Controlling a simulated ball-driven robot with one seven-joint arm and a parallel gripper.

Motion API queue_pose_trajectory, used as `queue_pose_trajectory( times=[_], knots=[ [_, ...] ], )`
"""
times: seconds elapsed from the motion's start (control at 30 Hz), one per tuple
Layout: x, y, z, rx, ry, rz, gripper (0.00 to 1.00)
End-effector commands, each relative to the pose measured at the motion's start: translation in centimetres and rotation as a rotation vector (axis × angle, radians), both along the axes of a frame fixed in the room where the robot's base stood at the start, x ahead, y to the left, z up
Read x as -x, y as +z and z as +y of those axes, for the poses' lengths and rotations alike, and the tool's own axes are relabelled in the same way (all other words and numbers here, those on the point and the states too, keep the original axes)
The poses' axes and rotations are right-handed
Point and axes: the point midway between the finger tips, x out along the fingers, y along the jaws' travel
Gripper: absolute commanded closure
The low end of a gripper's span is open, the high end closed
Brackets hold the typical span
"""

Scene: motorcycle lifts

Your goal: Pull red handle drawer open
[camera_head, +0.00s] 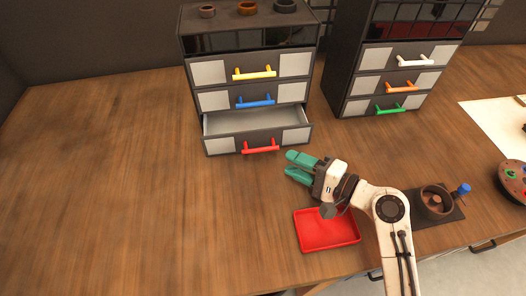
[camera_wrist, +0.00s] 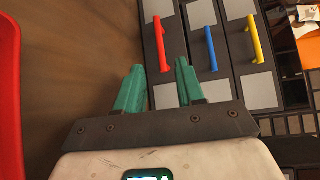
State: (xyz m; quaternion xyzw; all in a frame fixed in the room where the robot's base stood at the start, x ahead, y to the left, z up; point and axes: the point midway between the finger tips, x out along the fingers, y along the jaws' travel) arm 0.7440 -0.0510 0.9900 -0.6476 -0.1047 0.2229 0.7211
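The red handle (camera_head: 261,146) is on the lowest drawer (camera_head: 222,145) of the left cabinet. That drawer stands pulled out, and its pale empty inside shows from above in the head view. My gripper (camera_head: 293,165) has teal fingers spread apart with nothing between them. It is just in front and to the right of the red handle, apart from it. In the wrist view the red handle (camera_wrist: 162,44) is beyond the fingertips, near the top middle, and my gripper (camera_wrist: 158,78) shows a clear gap between its fingers.
Blue (camera_head: 255,101) and yellow (camera_head: 254,73) handles are on the shut drawers above. A second cabinet (camera_head: 346,75) stands to the right. A red tray (camera_head: 327,243) lies beneath my arm near the table's front. The wooden table is clear on the left.

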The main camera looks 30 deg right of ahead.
Motion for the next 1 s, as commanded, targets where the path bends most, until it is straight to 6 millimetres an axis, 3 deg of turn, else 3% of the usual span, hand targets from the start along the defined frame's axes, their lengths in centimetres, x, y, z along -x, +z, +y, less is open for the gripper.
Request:
queue_pose_trajectory(
  times=[0.2,0.43,0.87,1.0],
  knots=[
    [-3.7,-0.3,2.0,0.0,0.003,-0.001,0.62],
    [-6.5,-0.8,3.5,0.0,0.003,-0.001,0.62],
    [-7.5,-1.2,4.0,0.002,0.001,0.0,0.62],
    [-7.4,-1.2,4.0,0.001,0.001,0.0,0.72]
  ],
)
